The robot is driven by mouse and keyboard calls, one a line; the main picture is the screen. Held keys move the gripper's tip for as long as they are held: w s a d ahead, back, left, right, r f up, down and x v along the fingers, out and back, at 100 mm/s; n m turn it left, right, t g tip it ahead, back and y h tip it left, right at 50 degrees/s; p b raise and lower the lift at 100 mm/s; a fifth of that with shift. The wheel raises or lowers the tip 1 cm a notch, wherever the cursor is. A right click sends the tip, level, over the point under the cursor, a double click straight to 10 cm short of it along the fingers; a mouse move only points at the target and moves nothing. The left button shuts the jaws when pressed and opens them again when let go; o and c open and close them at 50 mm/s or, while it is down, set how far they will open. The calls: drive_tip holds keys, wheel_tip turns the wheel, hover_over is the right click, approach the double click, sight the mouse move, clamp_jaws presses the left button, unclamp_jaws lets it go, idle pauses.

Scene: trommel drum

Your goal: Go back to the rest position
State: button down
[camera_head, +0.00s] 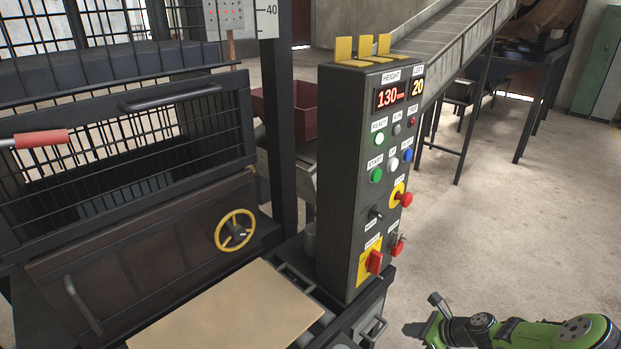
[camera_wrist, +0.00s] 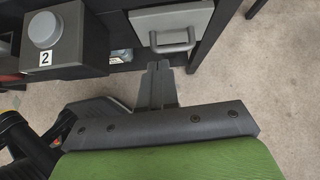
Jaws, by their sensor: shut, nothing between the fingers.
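My gripper (camera_head: 410,329) shows at the lower right of the head view, at the end of my green arm, low over the floor and to the right of the black control panel (camera_head: 345,190). In the wrist view my gripper (camera_wrist: 158,70) is shut, its fingers together and holding nothing. Its tips appear just below a grey drawer front with a handle (camera_wrist: 172,42); whether they touch it I cannot tell.
A dark box with a grey round button (camera_wrist: 43,30), marked 2, is at the wrist view's upper left. The panel shows 130 and a lit green lamp. A barred machine with a yellow handwheel (camera_head: 235,230) and tan board (camera_head: 230,308) stand left.

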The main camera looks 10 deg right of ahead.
drive_tip(key=s+a+r+n+g+h+p, duration=0.1)
drive_tip(key=s+a+r+n+h, duration=0.2)
drive_tip(key=r+n, duration=0.45)
drive_tip(key=s+a+r+n+g+p, duration=0.2)
drive_tip(key=a+r+n, duration=0.3)
drive_tip(key=r, duration=0.6)
drive_tip(key=s+a+r+n+g+h+p, duration=0.1)
drive_tip(key=s+a+r+n+h, duration=0.15)
drive_tip(key=a+r+n, duration=0.45)
drive_tip(key=s+a+r+n+t+p, duration=0.1)
drive_tip(key=s+a+r+n, duration=0.1)
drive_tip(key=s+r+n, duration=0.2)
drive_tip(key=s+a+r+n+t+p, duration=0.1)
drive_tip(key=s+r+n, duration=0.3)
drive_tip(key=s+r, duration=0.5)
drive_tip(key=s, duration=0.5)
drive_tip(key=shift+a+r+t+p, duration=0.3)
drive_tip(key=shift+a+r+p, duration=0.1)
drive_tip(key=shift+s+h, duration=0.1)
drive_tip(key=shift+h, duration=0.15)
